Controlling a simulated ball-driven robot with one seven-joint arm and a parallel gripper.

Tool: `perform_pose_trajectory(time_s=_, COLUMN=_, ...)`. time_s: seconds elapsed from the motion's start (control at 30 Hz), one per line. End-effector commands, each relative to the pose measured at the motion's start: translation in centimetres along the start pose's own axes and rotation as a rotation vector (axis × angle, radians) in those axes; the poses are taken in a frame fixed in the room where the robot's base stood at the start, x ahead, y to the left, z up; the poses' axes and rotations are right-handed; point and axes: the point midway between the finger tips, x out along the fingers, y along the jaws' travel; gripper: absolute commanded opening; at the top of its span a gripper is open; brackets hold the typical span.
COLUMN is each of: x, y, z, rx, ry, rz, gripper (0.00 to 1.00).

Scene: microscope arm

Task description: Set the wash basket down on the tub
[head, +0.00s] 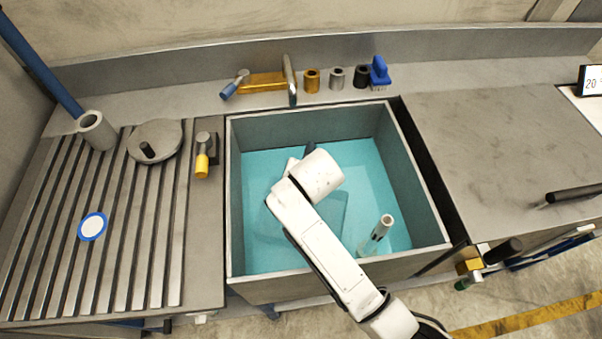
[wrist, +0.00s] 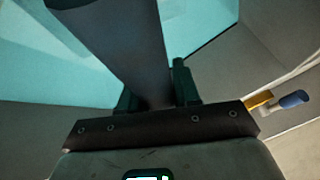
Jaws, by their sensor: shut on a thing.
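The tub (head: 240,150) is a deep grey metal sink with teal liquid, in the middle of the head view. My arm reaches over it from the bottom right. My gripper (wrist: 155,95) is shut on a dark grey bar (wrist: 125,40) in the wrist view, with a dark finger on each side. In the head view my gripper is mostly hidden by my own wrist. The wash basket cannot be clearly made out; the bar may be part of it. A darker teal patch shows in the liquid beside my arm; I cannot tell whether it is a shadow.
A ribbed drainboard (head: 60,230) holds a round lid (head: 160,138) at left. The right counter (head: 490,130) is mostly clear.

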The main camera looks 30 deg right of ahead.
Motion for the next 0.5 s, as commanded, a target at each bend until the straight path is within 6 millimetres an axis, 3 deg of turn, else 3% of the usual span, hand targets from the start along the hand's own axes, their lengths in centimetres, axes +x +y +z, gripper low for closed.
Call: perform_pose_trajectory(time_s=0.5, x=0.41, y=0.06, z=0.11, rx=0.0, ry=0.004, rz=-0.003, gripper=0.0)
